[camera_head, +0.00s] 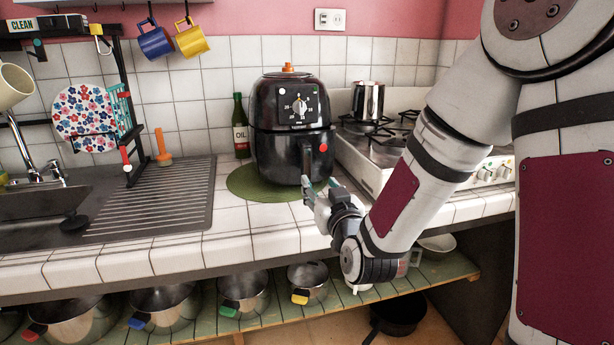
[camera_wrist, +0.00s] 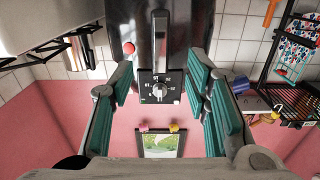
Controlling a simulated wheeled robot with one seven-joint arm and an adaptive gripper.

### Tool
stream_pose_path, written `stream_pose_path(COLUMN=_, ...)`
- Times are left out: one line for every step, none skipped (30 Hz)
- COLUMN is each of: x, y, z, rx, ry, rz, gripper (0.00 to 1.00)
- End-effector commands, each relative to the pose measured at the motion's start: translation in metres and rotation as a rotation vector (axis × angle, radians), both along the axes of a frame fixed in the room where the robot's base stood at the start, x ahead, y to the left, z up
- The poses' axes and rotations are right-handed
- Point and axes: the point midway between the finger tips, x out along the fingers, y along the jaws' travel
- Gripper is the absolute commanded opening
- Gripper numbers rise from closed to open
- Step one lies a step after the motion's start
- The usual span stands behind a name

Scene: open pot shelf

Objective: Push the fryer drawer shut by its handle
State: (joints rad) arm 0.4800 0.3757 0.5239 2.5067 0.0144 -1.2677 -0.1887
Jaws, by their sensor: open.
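The black air fryer (camera_head: 283,120) stands upright on a round green mat (camera_head: 250,187) on the counter, with a dial on its front. Its drawer handle (camera_head: 307,160) sticks out at the lower front; in the wrist view the handle (camera_wrist: 160,40) is a grey upright bar above the dial (camera_wrist: 160,91). I cannot tell how far out the drawer is. My gripper (camera_head: 319,186) is in front of the fryer, low and near the handle. In the wrist view its teal-padded fingers (camera_wrist: 163,78) are spread wide, one on each side of the handle's line, with nothing between them gripped.
A green oil bottle (camera_head: 240,128) stands left of the fryer. The stove (camera_head: 375,160) with a metal pot (camera_head: 368,101) is close on the right. A sink drainboard (camera_head: 160,205) lies left. Pots sit on the shelf (camera_head: 440,272) below the counter.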

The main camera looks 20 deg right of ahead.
Motion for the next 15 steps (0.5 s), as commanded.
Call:
stream_pose_path(x=0.009, y=0.0, z=-0.002, rx=0.002, ry=-0.002, rz=-0.001, gripper=0.43)
stream_pose_path(x=0.015, y=0.0, z=-0.001, rx=0.002, ry=-0.001, rz=0.0, gripper=0.43)
stream_pose_path(x=0.023, y=0.0, z=0.0, rx=0.002, ry=-0.002, rz=-0.001, gripper=0.43)
stream_pose_path(x=0.029, y=0.0, z=0.0, rx=0.003, ry=-0.001, rz=-0.001, gripper=0.43)
stream_pose_path(x=0.035, y=0.0, z=0.0, rx=0.003, ry=-0.001, rz=-0.001, gripper=0.43)
stream_pose_path(x=0.043, y=0.0, z=0.0, rx=0.002, ry=-0.002, rz=-0.001, gripper=0.43)
stream_pose_path(x=0.049, y=0.0, z=0.0, rx=0.002, ry=-0.001, rz=0.0, gripper=0.43)
stream_pose_path(x=0.055, y=0.0, z=0.0, rx=0.003, ry=-0.001, rz=0.0, gripper=0.43)
stream_pose_path(x=0.063, y=0.0, z=0.0, rx=0.003, ry=-0.002, rz=0.0, gripper=0.43)
stream_pose_path(x=0.068, y=0.0, z=0.0, rx=0.003, ry=-0.001, rz=0.0, gripper=0.43)
stream_pose_path(x=0.074, y=0.0, z=0.0, rx=0.002, ry=-0.001, rz=0.0, gripper=0.43)
stream_pose_path(x=0.08, y=0.0, z=0.0, rx=0.002, ry=-0.001, rz=0.0, gripper=0.43)
stream_pose_path(x=0.085, y=0.0, z=0.0, rx=0.002, ry=-0.001, rz=0.0, gripper=0.43)
stream_pose_path(x=0.089, y=0.0, z=0.0, rx=0.002, ry=0.0, rz=0.0, gripper=0.43)
stream_pose_path(x=0.094, y=0.0, z=0.0, rx=0.002, ry=-0.001, rz=0.0, gripper=0.43)
